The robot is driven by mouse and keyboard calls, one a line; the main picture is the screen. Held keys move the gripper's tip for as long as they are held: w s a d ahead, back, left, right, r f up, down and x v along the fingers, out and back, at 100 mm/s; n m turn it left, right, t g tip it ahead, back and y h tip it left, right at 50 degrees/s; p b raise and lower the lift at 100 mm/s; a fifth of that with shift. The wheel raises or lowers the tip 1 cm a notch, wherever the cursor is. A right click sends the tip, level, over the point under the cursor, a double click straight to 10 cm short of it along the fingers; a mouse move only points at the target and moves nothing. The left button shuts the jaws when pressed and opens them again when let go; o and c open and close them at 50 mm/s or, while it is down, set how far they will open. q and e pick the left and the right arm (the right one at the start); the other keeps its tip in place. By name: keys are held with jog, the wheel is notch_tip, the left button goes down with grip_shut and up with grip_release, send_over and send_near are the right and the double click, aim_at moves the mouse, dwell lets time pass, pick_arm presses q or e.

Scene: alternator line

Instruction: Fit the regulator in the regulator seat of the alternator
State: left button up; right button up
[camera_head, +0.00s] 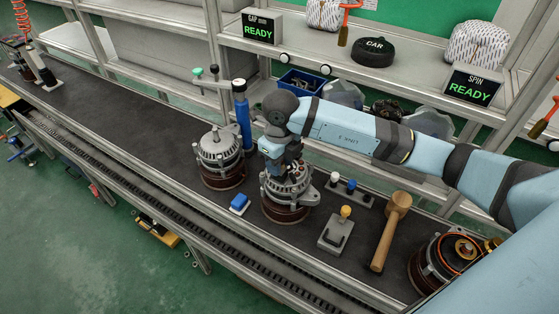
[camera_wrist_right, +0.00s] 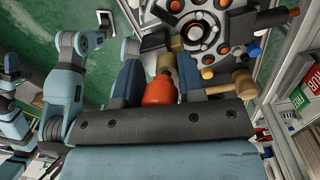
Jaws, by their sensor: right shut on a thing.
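The alternator under my right gripper (camera_head: 285,160) stands upright on the dark belt (camera_head: 105,95), with a silver top and copper-brown lower body (camera_head: 287,206). A second, similar alternator (camera_head: 221,160) stands to its left. My right gripper points down close over the nearer one's top. In the wrist view its blue fingers (camera_wrist_right: 164,80) flank an orange-red piece (camera_wrist_right: 158,91) with a tan block (camera_wrist_right: 166,63) at its tip. It is shut on this piece, probably the regulator. The alternator's top (camera_wrist_right: 205,32) lies just beyond. Contact and the regulator seat cannot be made out. My left gripper is not seen.
A blue button (camera_head: 239,203), a yellow-knobbed fixture (camera_head: 337,232), a wooden mallet (camera_head: 391,232) and a small post stand (camera_head: 350,190) surround the alternator. A blue column (camera_head: 242,117) stands behind. A part with orange rings (camera_head: 447,258) is at right.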

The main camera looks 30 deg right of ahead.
jog(key=shift+f, duration=0.15)
grip_shut()
jog(key=shift+f, duration=0.2)
jog(key=shift+f+b, duration=0.1)
jog(key=shift+b, duration=0.2)
jog(key=o, duration=0.9)
grip_release()
notch_tip(320, 180, up, 13)
jog(key=shift+w+d+f+b, duration=0.1)
jog(key=shift+f+b, duration=0.1)
jog(key=shift+b, duration=0.5)
jog(key=shift+r, duration=0.65)
